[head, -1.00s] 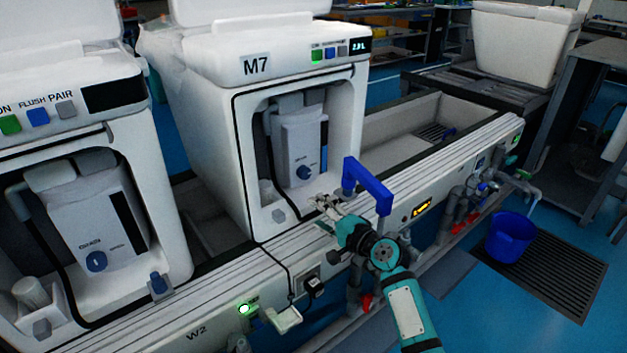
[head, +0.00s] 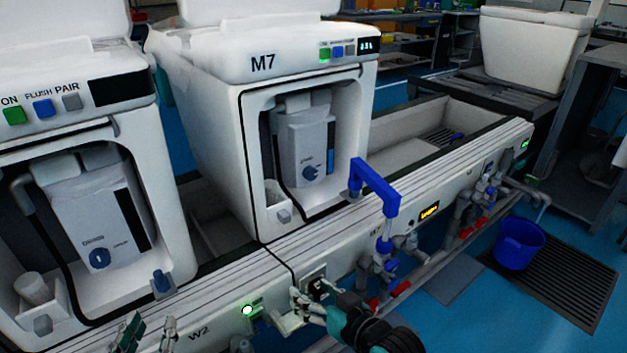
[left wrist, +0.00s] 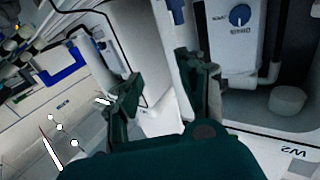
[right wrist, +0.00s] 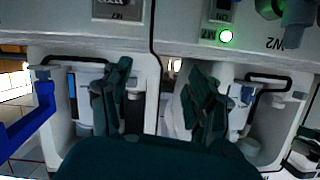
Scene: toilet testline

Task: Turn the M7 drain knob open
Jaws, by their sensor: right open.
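The M7 unit (head: 263,62) is a white cabinet with a grey tank in its recess. A round blue knob (head: 310,172) sits on that tank. My right gripper (head: 308,302) is open and empty in front of the rail's front face, below M7. In the right wrist view its two dark green fingers (right wrist: 155,105) are spread. My left gripper (head: 148,335) is low at the left, near the W2 label, open and empty. Its spread fingers also show in the left wrist view (left wrist: 160,95).
A green light (head: 247,310) and a pale bracket (head: 286,320) are beside my right gripper. A blue pipe (head: 378,185) stands over the rail to its right. Valves and pipes (head: 400,245) run below. A blue bucket (head: 520,245) stands on the floor.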

